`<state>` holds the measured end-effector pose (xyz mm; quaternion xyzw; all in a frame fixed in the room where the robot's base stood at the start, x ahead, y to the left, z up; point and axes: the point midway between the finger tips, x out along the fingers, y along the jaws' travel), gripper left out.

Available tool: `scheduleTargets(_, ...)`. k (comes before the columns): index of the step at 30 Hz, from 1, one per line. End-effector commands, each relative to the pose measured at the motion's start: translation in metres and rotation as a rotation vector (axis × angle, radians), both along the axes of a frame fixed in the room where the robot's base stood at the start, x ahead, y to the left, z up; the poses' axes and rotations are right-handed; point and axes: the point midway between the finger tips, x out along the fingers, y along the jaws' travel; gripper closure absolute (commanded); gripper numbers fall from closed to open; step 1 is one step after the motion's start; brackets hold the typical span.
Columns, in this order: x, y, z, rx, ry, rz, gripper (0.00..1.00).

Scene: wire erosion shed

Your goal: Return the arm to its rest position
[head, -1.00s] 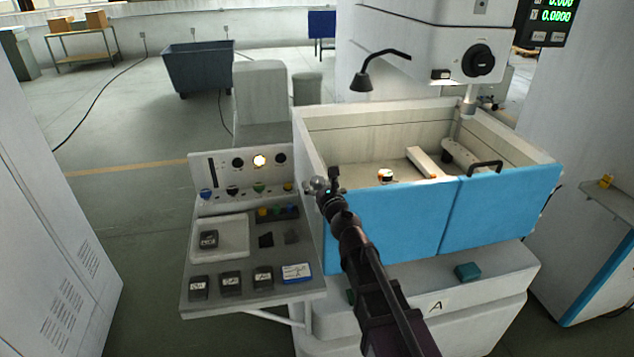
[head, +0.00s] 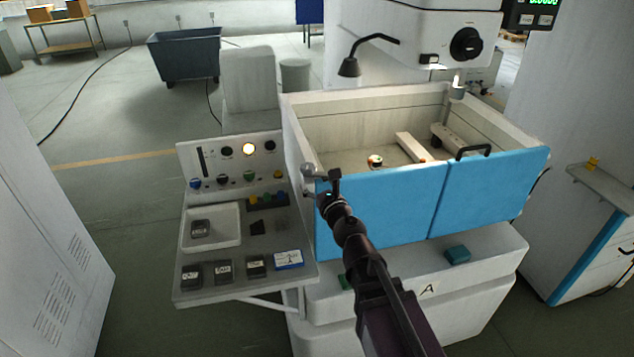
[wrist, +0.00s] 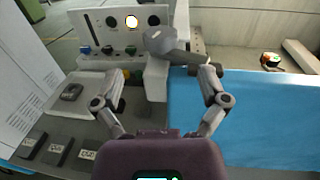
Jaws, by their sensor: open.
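My gripper (head: 322,182) is at the end of my dark arm, which reaches up from the bottom of the head view. It appears at the left front corner of the blue-fronted tank (head: 385,208), beside the control panel (head: 232,163). In the wrist view, my gripper (wrist: 158,88) has its two fingers spread wide with nothing held between them. A grey rounded knob-like part (wrist: 165,43) shows just beyond the fingers, close to the right fingertip. I cannot tell whether they touch.
The panel shelf holds a white tray (head: 212,241), several dark labelled blocks (head: 223,270) and a blue-white card (head: 288,260). A lamp (head: 350,67) hangs over the tank. A grey cabinet (head: 55,250) stands left.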

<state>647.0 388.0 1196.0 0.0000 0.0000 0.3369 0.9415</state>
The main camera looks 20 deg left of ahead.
Motion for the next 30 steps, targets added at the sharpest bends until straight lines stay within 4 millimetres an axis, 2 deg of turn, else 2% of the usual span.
scheduleTargets(8, 0.003, -0.004, 0.0, 0.018, 0.012, -0.015, 0.07)
scheduleTargets(11, 0.01, -0.017, 0.001, 0.068, 0.047, -0.061, 0.07)
scheduleTargets(14, 0.022, -0.039, 0.001, 0.161, 0.109, -0.142, 0.07)
scheduleTargets(17, 0.038, -0.073, -0.002, 0.301, 0.198, -0.26, 0.07)
scheduleTargets(23, 0.063, -0.164, -0.021, 0.681, 0.411, -0.568, 0.07)
scheduleTargets(26, 0.067, -0.21, -0.037, 0.886, 0.512, -0.73, 0.07)
scheduleTargets(30, 0.062, -0.267, -0.064, 1.174, 0.636, -0.959, 0.07)
